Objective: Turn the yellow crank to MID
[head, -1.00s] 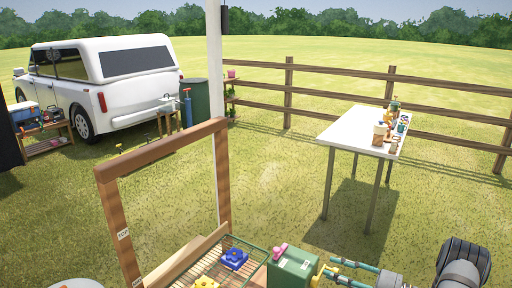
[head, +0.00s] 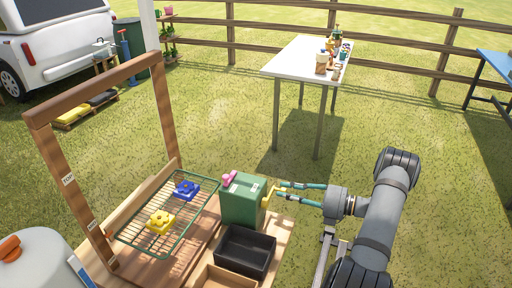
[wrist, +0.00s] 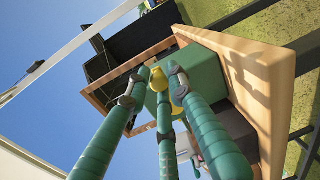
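The yellow crank (head: 268,196) sticks out from the right side of a green box (head: 242,203) on the wooden bench. My gripper (head: 279,190) reaches in from the right with teal fingers, its tips right at the crank. In the wrist view, the fingers of my gripper (wrist: 158,80) stand apart around the yellow crank (wrist: 158,74), with the green box (wrist: 200,72) behind. They look open; whether they touch the crank is hidden. I cannot read any MID mark.
A pink part (head: 229,179) sits on the box's top left. A wire rack (head: 192,213) holds a blue (head: 186,190) and a yellow valve-like piece (head: 160,222). A black tray (head: 245,252) stands in front of the box. A wooden frame (head: 165,115) rises at the left.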

